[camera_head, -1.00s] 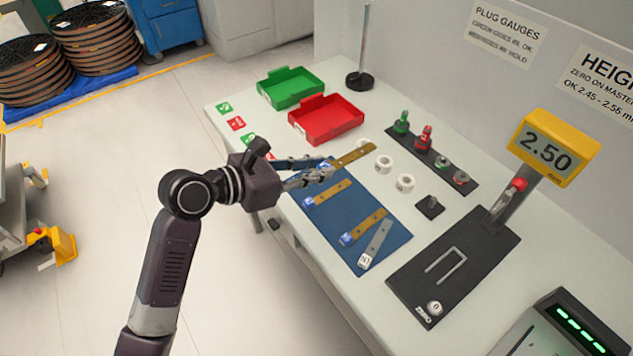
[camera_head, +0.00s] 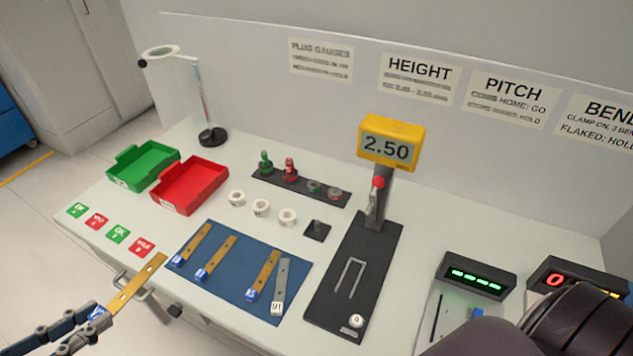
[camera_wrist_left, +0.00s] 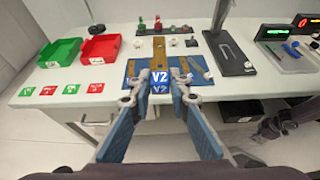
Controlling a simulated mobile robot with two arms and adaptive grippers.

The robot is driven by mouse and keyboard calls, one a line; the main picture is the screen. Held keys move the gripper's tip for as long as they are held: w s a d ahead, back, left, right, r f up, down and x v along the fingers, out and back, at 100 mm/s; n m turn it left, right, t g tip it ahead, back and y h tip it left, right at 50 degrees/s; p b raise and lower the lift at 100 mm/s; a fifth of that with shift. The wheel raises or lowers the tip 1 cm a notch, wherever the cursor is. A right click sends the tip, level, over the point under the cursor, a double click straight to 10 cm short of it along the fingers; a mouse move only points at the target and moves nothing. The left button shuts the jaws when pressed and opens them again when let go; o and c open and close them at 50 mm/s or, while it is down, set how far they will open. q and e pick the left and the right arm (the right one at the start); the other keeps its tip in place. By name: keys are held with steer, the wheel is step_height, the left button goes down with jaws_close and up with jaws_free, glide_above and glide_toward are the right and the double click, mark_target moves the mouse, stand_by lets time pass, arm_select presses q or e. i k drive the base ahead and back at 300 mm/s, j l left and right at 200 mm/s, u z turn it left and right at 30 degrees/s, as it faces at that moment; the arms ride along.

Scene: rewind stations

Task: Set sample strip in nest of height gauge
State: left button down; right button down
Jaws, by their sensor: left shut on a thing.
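My left gripper (camera_head: 92,318) is shut on a brass sample strip (camera_head: 138,282) at its blue tag end. The strip points away from the gripper, in front of the table's near left edge. In the left wrist view the tag (camera_wrist_left: 160,79) reads V2, between the two fingers (camera_wrist_left: 160,88). The height gauge (camera_head: 367,225) has a black base, a red-tipped lever and a yellow display reading 2.50. Its nest (camera_head: 350,277), a pale U-shaped outline on the base, looks empty. My right gripper does not show clearly in any view.
A blue mat (camera_head: 228,287) holds three brass strips (camera_head: 265,273) and a grey strip (camera_head: 282,285). Green (camera_head: 143,166) and red (camera_head: 190,187) trays, white rings (camera_head: 261,208) and plug gauges (camera_head: 290,170) stand behind. A dark part of my own body covers the lower right.

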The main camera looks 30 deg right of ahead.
mark_target(346, 290)
steer(key=z, duration=1.3)
steer(key=l+u, duration=0.15)
steer(key=l, duration=0.25)
steer(key=k+l+u, duration=0.1)
steer(key=l, duration=0.3)
steer(key=k+l+u, duration=0.15)
steer(key=l, duration=0.25)
steer(key=k+l+u, duration=0.1)
steer(key=l, duration=0.3)
